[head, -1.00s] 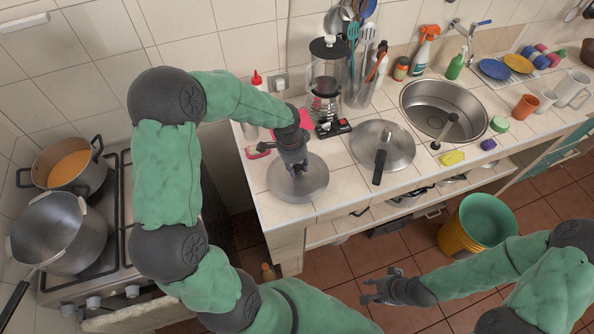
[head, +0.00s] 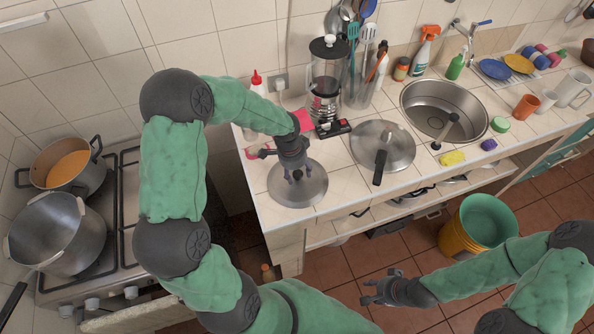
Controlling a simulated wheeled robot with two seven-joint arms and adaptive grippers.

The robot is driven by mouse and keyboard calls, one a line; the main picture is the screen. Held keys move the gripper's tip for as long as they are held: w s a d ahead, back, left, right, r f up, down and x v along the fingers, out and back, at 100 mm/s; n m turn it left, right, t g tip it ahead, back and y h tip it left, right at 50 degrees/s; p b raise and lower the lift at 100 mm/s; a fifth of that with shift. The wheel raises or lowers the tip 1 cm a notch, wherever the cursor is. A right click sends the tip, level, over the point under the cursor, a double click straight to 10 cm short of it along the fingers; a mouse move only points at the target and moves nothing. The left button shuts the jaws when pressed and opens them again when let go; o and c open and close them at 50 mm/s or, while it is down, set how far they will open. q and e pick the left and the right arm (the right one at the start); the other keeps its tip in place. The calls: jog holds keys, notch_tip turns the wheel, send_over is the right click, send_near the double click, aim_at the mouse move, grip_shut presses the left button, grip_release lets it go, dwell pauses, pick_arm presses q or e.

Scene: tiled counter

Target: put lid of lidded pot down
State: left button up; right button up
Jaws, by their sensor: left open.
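A round grey metal lid (head: 311,194) lies on the tiled counter near its left end. My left gripper (head: 296,177) is open, pointing down over the middle of the lid, with its fingertips around or just above the knob. The gripper hides the knob, so I cannot tell whether they touch. An uncovered steel pot (head: 58,232) stands on the stove at the left. Behind it is another open pot (head: 92,178) with orange contents. My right gripper (head: 374,289) is empty, its fingers apart, over the floor.
A steel pan or lid with a dark handle (head: 400,150) sits right of the lid. A blender (head: 328,80) and a utensil holder (head: 359,95) stand behind. The sink (head: 440,105) is further right. A bucket (head: 455,238) stands on the floor.

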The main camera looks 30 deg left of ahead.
pick_arm(q)
notch_tip(320, 180, up, 12)
jog(key=s+a+p, duration=0.1)
jog(key=shift+s+p, duration=0.15)
jog(key=shift+p, duration=0.15)
dwell(0.6)
